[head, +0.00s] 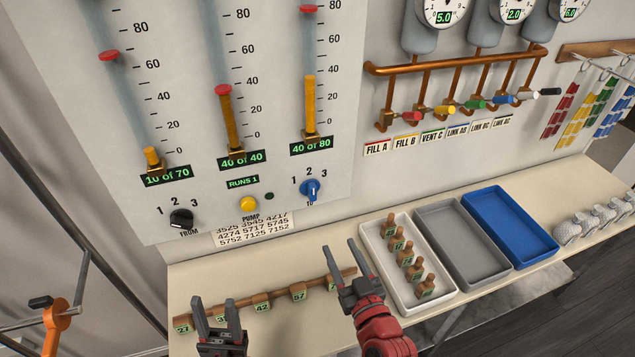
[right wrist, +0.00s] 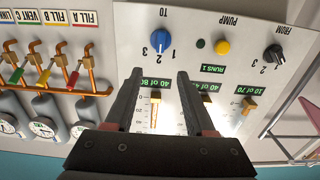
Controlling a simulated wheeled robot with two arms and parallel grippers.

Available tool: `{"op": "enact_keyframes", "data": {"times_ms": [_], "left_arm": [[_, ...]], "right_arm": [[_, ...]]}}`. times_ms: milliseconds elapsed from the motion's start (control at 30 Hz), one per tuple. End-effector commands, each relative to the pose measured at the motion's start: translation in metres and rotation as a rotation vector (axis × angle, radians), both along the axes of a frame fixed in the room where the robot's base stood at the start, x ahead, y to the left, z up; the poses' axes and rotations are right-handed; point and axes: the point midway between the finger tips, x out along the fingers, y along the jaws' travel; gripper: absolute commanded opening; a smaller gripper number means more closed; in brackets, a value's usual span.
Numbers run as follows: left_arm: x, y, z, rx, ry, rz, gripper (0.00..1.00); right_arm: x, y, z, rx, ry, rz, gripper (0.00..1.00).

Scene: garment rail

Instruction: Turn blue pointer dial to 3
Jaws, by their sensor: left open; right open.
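The blue pointer dial (head: 311,189) is on the lower right of the grey panel, with 1, 2 and 3 printed above it. In the right wrist view the panel appears upside down, and the blue dial (right wrist: 160,39) lies ahead, just beyond the fingertips. Its white mark seems to point about at 2. My right gripper (head: 338,262) is open and empty, below the dial and apart from it; its open fingers also show in the right wrist view (right wrist: 159,76). My left gripper (head: 218,308) is open and empty above the left of the bench.
A black dial (head: 182,220) and a yellow pump button (head: 248,204) are left of the blue dial. A wooden rail (head: 270,299) with tagged blocks lies near the grippers. White (head: 368,246), grey (head: 462,245) and blue (head: 511,227) trays stand to the right.

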Motion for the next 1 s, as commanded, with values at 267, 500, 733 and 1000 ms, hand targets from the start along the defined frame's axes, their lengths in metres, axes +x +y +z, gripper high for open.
{"op": "enact_keyframes", "data": {"times_ms": [267, 500, 733, 1000], "left_arm": [[0.0, 0.0, -0.035, 0.0, 0.001, 0.0, 0.5], [0.0, 0.0, -0.055, 0.0, 0.001, 0.0, 0.5], [0.0, 0.0, -0.04, 0.0, 0.0, 0.0, 0.5], [0.0, 0.0, -0.025, 0.0, 0.0, 0.0, 0.5]], "right_arm": [[0.031, 0.01, -0.007, 0.006, -0.005, 0.0, 0.55], [0.069, 0.022, -0.002, 0.005, 0.0, -0.002, 0.55], [0.111, 0.035, 0.003, 0.002, 0.0, -0.003, 0.55], [0.148, 0.048, 0.002, 0.002, 0.001, -0.002, 0.55]]}}
